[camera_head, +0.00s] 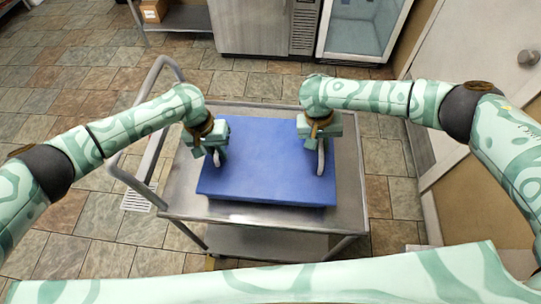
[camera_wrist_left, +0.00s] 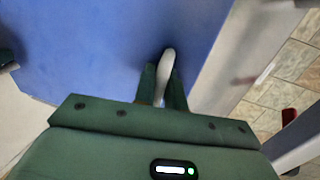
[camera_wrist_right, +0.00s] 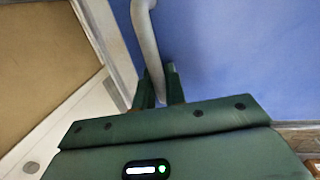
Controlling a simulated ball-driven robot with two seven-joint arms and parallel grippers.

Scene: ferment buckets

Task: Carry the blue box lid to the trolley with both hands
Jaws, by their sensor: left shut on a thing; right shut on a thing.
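The blue box lid (camera_head: 262,178) is a flat blue slab with light grey handles. It is over the top of the metal trolley (camera_head: 185,196); I cannot tell whether it rests on it or hangs just above. My left gripper (camera_head: 216,158) is shut on the lid's left handle, which shows between its fingers in the left wrist view (camera_wrist_left: 166,75). My right gripper (camera_head: 320,150) is shut on the right handle, seen in the right wrist view (camera_wrist_right: 150,45). The grippers hide part of each handle.
The trolley's push handle (camera_head: 150,130) rises at its left. A steel cabinet (camera_head: 262,25) and a glass-door fridge (camera_head: 362,28) stand behind. A pale door (camera_head: 490,70) is close on the right. Tiled floor is free on the left.

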